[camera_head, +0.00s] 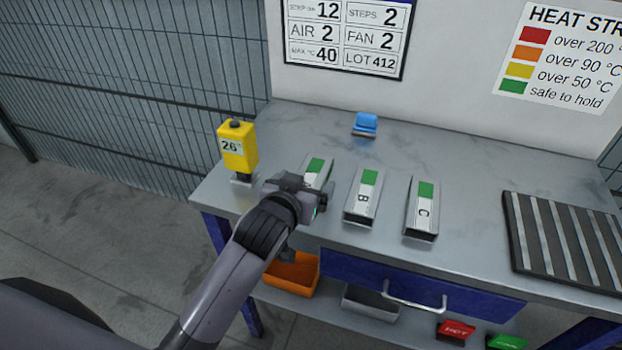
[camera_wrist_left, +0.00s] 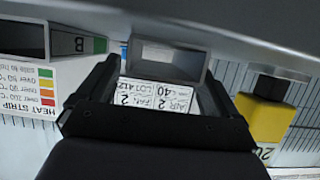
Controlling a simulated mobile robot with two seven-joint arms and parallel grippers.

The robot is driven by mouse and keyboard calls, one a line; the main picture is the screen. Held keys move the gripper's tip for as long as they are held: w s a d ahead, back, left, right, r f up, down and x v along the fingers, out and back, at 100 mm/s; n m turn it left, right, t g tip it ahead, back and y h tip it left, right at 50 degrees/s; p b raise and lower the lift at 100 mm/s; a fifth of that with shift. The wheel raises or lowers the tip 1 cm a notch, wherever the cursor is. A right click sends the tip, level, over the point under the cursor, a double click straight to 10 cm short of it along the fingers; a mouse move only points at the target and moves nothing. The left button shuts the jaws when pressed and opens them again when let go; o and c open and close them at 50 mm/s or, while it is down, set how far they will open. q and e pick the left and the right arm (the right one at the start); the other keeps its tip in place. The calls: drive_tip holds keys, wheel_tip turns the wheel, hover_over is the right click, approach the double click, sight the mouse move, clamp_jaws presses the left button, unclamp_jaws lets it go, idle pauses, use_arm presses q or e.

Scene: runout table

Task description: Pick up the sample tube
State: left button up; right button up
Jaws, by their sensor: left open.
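Three square metal tubes with green strips lie in a row on the grey table. The leftmost tube (camera_head: 318,171) is partly hidden behind my gripper, its letter covered. Tube B (camera_head: 362,197) is to its right, then tube C (camera_head: 422,208). None is visibly marked as the sample tube. My left gripper (camera_head: 298,190) is open at the near end of the leftmost tube. In the upside-down left wrist view, that tube's hollow end (camera_wrist_left: 168,60) faces the space between the open fingers (camera_wrist_left: 162,85). Contact cannot be told. My right gripper is out of view.
A yellow meter (camera_head: 237,147) reading 26° stands left of the tubes. A blue object (camera_head: 365,125) lies behind them. A ribbed dark rack (camera_head: 567,243) is at right. An orange bin (camera_head: 292,273) sits below. The table between tube C and the rack is clear.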

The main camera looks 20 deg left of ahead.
sight(309, 180)
use_arm(q)
drive_tip(key=shift+x, duration=1.4)
drive_tip(key=c, duration=1.2)
drive_tip(key=shift+r, duration=0.15)
wheel_tip(309, 180, up, 20)
drive_tip(key=shift+f+p, duration=0.1)
drive_tip(key=shift+p, duration=0.85)
